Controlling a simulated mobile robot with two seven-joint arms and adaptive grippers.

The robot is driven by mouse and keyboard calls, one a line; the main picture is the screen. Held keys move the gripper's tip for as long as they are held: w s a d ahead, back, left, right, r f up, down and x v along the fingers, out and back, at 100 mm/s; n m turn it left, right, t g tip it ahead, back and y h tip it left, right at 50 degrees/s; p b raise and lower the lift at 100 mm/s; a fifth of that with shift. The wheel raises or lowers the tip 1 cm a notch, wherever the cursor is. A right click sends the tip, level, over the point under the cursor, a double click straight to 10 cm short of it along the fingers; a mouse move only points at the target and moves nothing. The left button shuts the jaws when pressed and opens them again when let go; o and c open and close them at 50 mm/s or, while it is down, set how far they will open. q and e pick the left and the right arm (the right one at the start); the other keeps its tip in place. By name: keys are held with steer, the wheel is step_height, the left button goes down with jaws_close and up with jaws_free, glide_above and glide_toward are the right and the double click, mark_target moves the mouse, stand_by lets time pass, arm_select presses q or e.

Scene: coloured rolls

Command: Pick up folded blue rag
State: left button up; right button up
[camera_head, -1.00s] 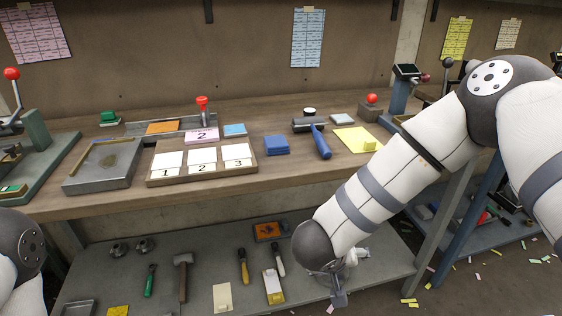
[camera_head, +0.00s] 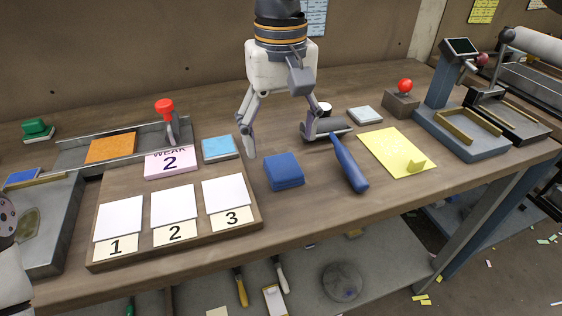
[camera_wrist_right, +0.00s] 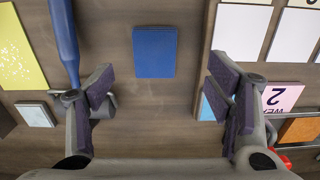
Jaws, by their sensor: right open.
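The folded blue rag (camera_head: 284,171) lies flat on the wooden bench, right of the tray with numbered cards. It is a thick dark-blue square and also shows in the right wrist view (camera_wrist_right: 155,52). My right gripper (camera_head: 279,146) points down above the bench, on the far side of the rag. Its fingers are spread wide and empty. In the right wrist view the rag lies ahead, between the lines of the two fingers (camera_wrist_right: 160,84), with bench showing on both sides. My left gripper is out of view; only part of my left arm shows at the left edge.
A blue-handled tool (camera_head: 349,163) lies close right of the rag, beside a yellow sheet (camera_head: 392,148). The numbered card tray (camera_head: 255,222) is close on the left, with a light-blue pad (camera_head: 219,147) behind it. Bare bench lies in front of the rag.

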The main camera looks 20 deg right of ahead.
mark_target(283, 166)
steer(key=f, duration=0.7)
steer(key=shift+w+d, duration=0.35)
steer(key=c, duration=1.1)
